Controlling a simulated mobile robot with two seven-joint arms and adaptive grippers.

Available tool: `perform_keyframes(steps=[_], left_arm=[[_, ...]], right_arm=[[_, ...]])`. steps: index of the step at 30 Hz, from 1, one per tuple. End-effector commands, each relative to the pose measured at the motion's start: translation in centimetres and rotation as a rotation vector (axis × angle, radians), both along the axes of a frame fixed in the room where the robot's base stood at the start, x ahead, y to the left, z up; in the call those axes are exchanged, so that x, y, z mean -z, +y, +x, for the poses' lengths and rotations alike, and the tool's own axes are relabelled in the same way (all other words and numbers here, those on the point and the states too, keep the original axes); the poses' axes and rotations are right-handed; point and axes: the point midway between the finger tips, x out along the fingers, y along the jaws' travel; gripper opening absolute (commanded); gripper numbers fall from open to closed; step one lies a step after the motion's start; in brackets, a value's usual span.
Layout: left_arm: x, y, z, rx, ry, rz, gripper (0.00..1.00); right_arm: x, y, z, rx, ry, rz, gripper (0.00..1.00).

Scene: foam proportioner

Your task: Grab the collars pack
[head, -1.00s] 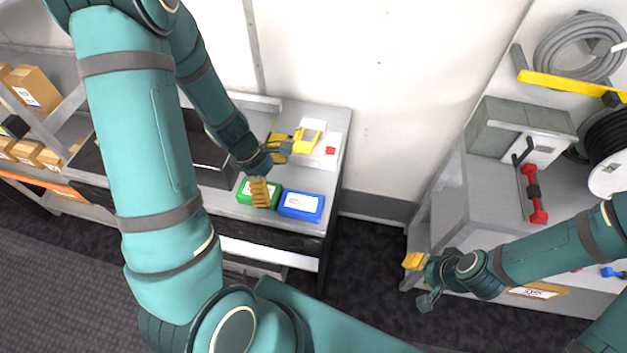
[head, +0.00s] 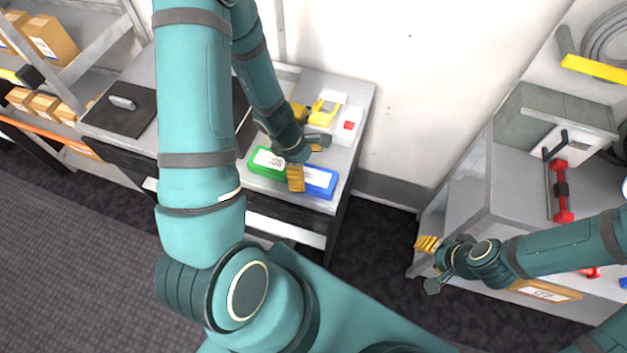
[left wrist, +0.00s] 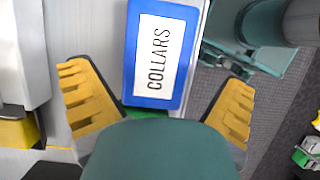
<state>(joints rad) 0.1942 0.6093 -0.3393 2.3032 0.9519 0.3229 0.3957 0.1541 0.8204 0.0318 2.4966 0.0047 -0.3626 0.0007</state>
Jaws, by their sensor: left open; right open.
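The collars pack is a blue box with a white label reading COLLARS (left wrist: 155,52), seen in the left wrist view between and beyond my fingers. In the head view the blue collars pack (head: 321,188) lies on the grey bench, partly covered by my left gripper. My left gripper (head: 305,165) is open above the pack; in the left wrist view its yellow fingers (left wrist: 160,105) stand wide apart on either side of it, with nothing held. My right gripper (head: 430,263) is open and empty, low beside the right-hand cabinet, far from the pack.
A green box (head: 267,163) sits directly left of the blue pack. A yellow device (head: 323,112) and a white box with a red button (head: 347,126) stand behind on the bench (head: 350,95). A black laptop-like slab (head: 118,108) lies further left.

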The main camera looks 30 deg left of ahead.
Motion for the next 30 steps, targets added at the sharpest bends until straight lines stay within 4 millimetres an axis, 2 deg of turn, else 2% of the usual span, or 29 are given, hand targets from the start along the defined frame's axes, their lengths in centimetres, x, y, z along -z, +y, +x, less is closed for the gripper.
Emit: perform_keyframes(steps=[1, 6, 16, 17, 18, 22, 30], left_arm=[[1.1, -0.2, 0.1, -0.003, 0.004, 0.000, 1.00], [3.3, -1.0, 0.4, -0.002, 0.003, -0.001, 1.00], [3.8, -1.3, 0.5, -0.001, 0.001, 0.001, 1.00], [3.8, -1.3, 0.5, -0.001, 0.001, 0.001, 0.96], [3.8, -1.3, 0.5, -0.001, 0.001, 0.001, 0.82], [3.8, -1.3, 0.5, -0.001, 0.001, 0.001, 0.37], [3.7, -1.3, 0.5, -0.001, 0.000, 0.000, 0.34]], right_arm=[[0.5, 0.0, 0.0, 0.000, 0.000, -0.001, 0.47], [1.5, 0.1, 0.1, 0.000, 0.000, -0.002, 0.47], [1.7, 0.1, 0.1, 0.001, 0.000, -0.003, 0.47], [1.6, 0.1, 0.1, 0.000, 0.001, -0.003, 0.47], [1.7, 0.1, 0.1, 0.000, 0.001, -0.003, 0.47], [1.7, 0.1, 0.1, 0.000, 0.001, -0.003, 0.47], [1.7, 0.1, 0.0, 0.000, 0.001, -0.003, 0.47]])
